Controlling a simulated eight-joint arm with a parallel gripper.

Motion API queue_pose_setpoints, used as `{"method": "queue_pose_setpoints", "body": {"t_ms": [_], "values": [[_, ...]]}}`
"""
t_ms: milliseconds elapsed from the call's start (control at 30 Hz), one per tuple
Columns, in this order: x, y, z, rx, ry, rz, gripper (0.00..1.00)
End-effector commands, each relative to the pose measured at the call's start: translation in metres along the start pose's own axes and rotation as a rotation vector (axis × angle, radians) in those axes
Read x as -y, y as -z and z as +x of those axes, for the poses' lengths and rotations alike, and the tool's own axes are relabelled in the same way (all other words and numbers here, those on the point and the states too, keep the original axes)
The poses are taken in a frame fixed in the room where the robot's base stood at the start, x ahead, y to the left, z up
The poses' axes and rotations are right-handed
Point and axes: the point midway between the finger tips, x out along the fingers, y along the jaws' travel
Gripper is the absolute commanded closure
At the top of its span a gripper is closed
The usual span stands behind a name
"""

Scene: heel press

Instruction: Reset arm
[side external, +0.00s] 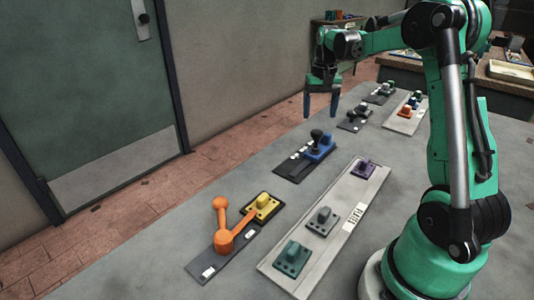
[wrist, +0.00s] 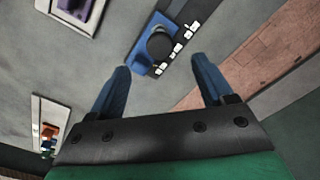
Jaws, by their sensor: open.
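My gripper (side external: 320,112) is open and empty, raised above the far half of the grey table, fingers pointing down. In the wrist view my gripper's two blue fingers (wrist: 160,65) are spread apart. A black round knob (wrist: 160,46) on a blue block (wrist: 140,66) shows beyond and between the fingertips, not touched by them. In the side view, the blue block (side external: 321,146) with its black knob (side external: 316,134) sits on a dark plate. An orange lever (side external: 222,224) with a ball end stands on a dark plate at the near left, its other bar reaching toward a yellow block (side external: 262,207).
Dark plates with black parts (side external: 354,119) and a pale plate with coloured pieces (side external: 404,118) lie farther back. Bare table lies between the plates.

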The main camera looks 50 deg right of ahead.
Motion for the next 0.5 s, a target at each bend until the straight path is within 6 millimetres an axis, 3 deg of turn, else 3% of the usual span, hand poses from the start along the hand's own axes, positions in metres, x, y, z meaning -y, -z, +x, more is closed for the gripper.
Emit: {"method": "queue_pose_setpoints", "body": {"t_ms": [267, 367, 500], "values": [[0.010, -0.007, -0.005, -0.022, 0.003, -0.033, 0.26], [0.032, -0.023, -0.016, -0.077, 0.012, -0.104, 0.26], [0.071, -0.064, -0.032, -0.195, 0.042, -0.261, 0.26]]}}
